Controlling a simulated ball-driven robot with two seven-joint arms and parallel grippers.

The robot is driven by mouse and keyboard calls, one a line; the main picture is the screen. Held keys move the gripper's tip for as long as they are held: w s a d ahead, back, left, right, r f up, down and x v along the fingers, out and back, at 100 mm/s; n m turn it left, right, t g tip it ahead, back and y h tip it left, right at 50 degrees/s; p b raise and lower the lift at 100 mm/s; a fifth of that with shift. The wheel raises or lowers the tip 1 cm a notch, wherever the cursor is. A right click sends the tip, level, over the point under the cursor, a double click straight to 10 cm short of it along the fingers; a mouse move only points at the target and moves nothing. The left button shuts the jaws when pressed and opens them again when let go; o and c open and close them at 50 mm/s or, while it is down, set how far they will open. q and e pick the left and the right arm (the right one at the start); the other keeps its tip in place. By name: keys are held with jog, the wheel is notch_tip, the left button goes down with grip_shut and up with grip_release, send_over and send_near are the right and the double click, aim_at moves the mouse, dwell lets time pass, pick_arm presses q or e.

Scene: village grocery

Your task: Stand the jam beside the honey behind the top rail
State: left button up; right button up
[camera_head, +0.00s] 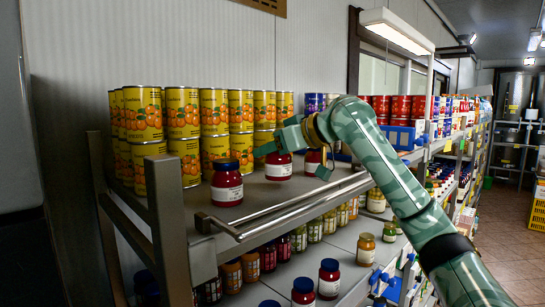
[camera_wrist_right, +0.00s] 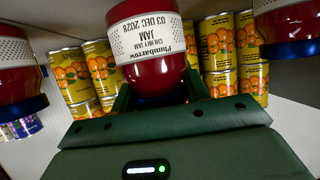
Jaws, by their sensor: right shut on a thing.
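A red jam jar (camera_head: 279,170) with a dark blue lid stands upright in my right gripper (camera_head: 281,148), which is shut on it near the lid, over the top shelf behind the metal top rail (camera_head: 290,213). Similar red jars stand on either side: one to the left (camera_head: 227,185) and one to the right (camera_head: 313,160), partly hidden. I cannot identify the honey; an amber jar (camera_head: 366,250) stands on the lower shelf. My left gripper is out of view.
Stacked yellow cans (camera_head: 184,112) line the back of the top shelf (camera_head: 258,192). More red and blue cans (camera_head: 400,107) stand farther right. Several jars, including a red one (camera_head: 329,278), fill the lower shelf.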

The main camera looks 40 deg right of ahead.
jog(key=shift+w+d+f, duration=0.1)
jog(key=shift+w+f, duration=0.05)
jog(key=shift+f, duration=0.5)
jog(key=shift+w+d+f, duration=0.1)
jog(key=shift+f, duration=0.15)
jog(key=shift+s, duration=0.2)
jog(key=o, duration=1.4)
jog(key=shift+f, duration=0.1)
jog(key=shift+o, duration=0.3)
jog(key=shift+w, duration=0.1)
